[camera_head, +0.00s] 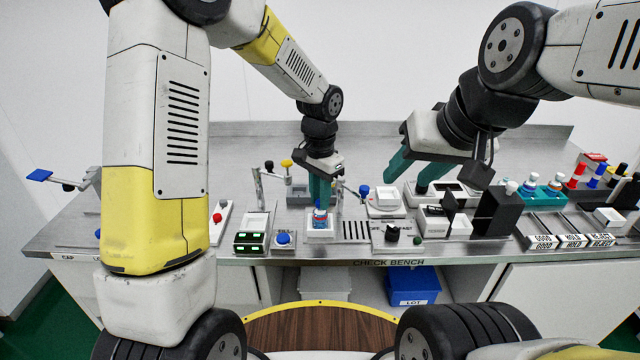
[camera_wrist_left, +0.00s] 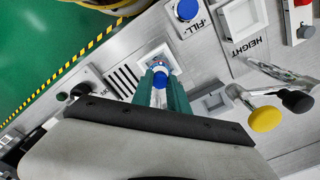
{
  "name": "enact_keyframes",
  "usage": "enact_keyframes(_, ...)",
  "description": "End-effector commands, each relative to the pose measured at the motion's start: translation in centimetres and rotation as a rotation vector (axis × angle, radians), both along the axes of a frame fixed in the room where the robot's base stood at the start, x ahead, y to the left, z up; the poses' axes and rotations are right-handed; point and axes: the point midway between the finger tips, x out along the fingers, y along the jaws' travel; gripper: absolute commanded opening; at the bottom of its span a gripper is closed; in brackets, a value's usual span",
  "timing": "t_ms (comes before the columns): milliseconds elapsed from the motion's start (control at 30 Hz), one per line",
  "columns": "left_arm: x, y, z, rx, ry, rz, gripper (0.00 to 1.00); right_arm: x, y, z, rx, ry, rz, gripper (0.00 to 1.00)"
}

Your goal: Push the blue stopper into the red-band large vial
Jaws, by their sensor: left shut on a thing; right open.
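My left gripper (camera_head: 320,200) points straight down with its green fingers shut on the blue stopper (camera_head: 320,206). The stopper also shows in the left wrist view (camera_wrist_left: 160,80) between the fingertips. Directly below it, the large vial (camera_head: 320,220) stands in a white square holder (camera_head: 320,236). A little red shows at the vial in the left wrist view. The fingers hide part of the vial and stopper, so I cannot tell how deep the stopper sits. My right gripper (camera_head: 408,174) is open and empty above the bench to the right.
A blue FILL button (camera_head: 283,239) and a green-lit box (camera_head: 250,240) stand left of the holder. Posts with yellow and black knobs (camera_head: 287,163) stand behind. A slotted plate (camera_head: 356,231) and a black knob (camera_head: 392,234) are to the right. Sorting lanes with coloured stoppers (camera_head: 576,174) lie far right.

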Motion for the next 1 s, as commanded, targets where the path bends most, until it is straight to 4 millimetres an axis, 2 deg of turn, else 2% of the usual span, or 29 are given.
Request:
enact_keyframes(33, 0.0, 0.0, 0.0, 0.000, 0.000, 0.000, 0.00, 0.0, 0.0, 0.0, 0.000, 0.000, 0.000, 0.45)
enact_keyframes(67, 0.0, 0.0, 0.0, 0.000, 0.000, 0.000, 0.24, 0.0, 0.0, 0.0, 0.000, 0.000, 0.000, 0.45)
enact_keyframes(100, 0.0, 0.0, 0.0, 0.000, 0.000, 0.000, 0.31, 0.0, 0.0, 0.0, 0.000, 0.000, 0.000, 0.45)
enact_keyframes(167, 0.0, 0.0, 0.0, -0.001, -0.001, 0.000, 0.43, 0.0, 0.0, 0.0, 0.000, 0.000, 0.000, 0.45)
enact_keyframes(200, 0.0, 0.0, 0.0, -0.001, -0.001, 0.000, 0.45, 0.0, 0.0, 0.0, 0.000, 0.000, 0.000, 0.45)
enact_keyframes(467, 0.0, 0.0, 0.1, -0.001, -0.001, 0.000, 0.45, 0.0, 0.0, 0.0, 0.000, 0.000, 0.000, 0.45)
enact_keyframes(567, 0.1, 0.0, 0.6, -0.001, -0.002, 0.001, 0.45, 0.0, 0.0, 0.0, 0.000, 0.000, 0.000, 0.45)
enact_keyframes(900, 0.1, -0.1, 6.1, -0.002, -0.004, 0.001, 0.45, 0.0, 0.0, 0.0, 0.000, 0.000, 0.000, 0.45)
enact_keyframes(1000, 0.1, 0.0, 7.2, -0.001, -0.003, 0.000, 0.45, 0.0, 0.0, 0.0, 0.000, 0.000, 0.000, 0.45)
